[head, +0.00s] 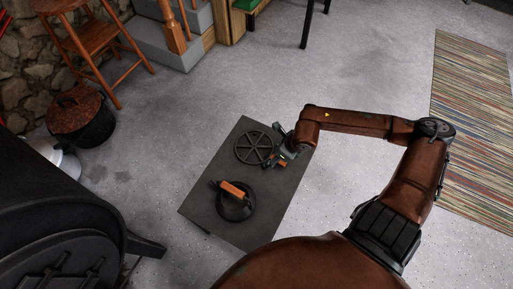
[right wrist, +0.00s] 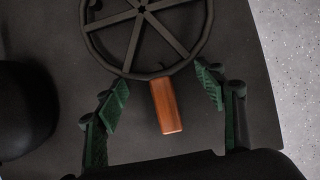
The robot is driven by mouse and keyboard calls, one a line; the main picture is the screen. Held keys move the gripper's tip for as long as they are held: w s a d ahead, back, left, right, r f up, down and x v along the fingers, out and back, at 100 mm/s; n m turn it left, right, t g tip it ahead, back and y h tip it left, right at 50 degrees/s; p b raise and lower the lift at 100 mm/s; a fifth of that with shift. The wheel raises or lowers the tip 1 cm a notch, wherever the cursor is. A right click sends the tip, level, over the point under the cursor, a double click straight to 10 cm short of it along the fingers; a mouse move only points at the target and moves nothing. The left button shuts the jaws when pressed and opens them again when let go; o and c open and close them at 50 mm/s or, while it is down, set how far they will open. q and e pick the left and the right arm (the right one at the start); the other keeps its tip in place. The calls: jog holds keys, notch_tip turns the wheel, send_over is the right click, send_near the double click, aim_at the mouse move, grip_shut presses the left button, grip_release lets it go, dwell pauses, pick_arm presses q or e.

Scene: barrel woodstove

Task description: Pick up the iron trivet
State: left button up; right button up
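The iron trivet (head: 243,147) is a dark round ring with spokes and a short wooden handle. It lies flat on a dark grey slab-like top (head: 208,190), near its far end. My right gripper (head: 281,158) is at the trivet's right side, over the handle. In the right wrist view the trivet's ring (right wrist: 204,38) is at the top and its wooden handle (right wrist: 166,106) points down between the fingers. The right gripper (right wrist: 162,90) is open, with a gap between each finger and the handle. My left gripper is not in view.
A dark kettle (head: 236,211) with a wooden handle stands on the same top, nearer me; its dark side shows in the right wrist view (right wrist: 22,110). A black stove (head: 55,225) is at left, with a lidded pot (head: 85,122) beyond. Open floor lies right of the top.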

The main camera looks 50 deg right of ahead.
grip_shut()
dwell(0.6)
jog(key=shift+w, duration=0.1)
